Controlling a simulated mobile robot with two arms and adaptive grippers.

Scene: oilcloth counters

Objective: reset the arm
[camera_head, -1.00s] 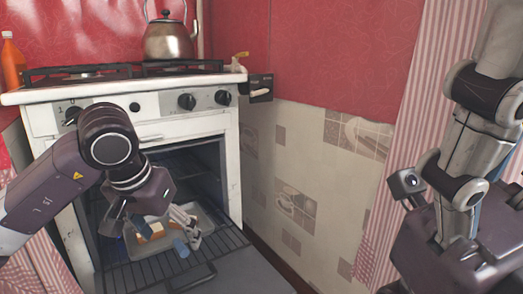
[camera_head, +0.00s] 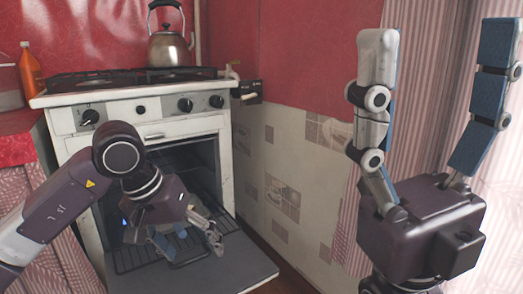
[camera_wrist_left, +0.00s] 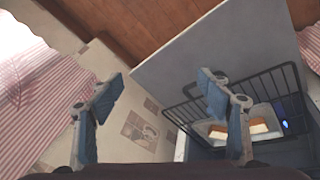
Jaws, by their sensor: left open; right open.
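My left gripper (camera_head: 188,244) is in front of the open oven, above its lowered door. In the left wrist view its two fingers (camera_wrist_left: 160,95) are spread apart with nothing between them. My right gripper (camera_head: 436,95) is raised at the right, fingers pointing up, spread wide and empty.
The white stove (camera_head: 150,112) stands at the left with its oven door (camera_head: 235,262) down. A tray (camera_wrist_left: 264,116) with light and brown pieces of food sits on the wire rack (camera_wrist_left: 290,85). A kettle (camera_head: 168,48) is on the hob. An orange bottle (camera_head: 31,74) stands left. A tiled wall is at the right.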

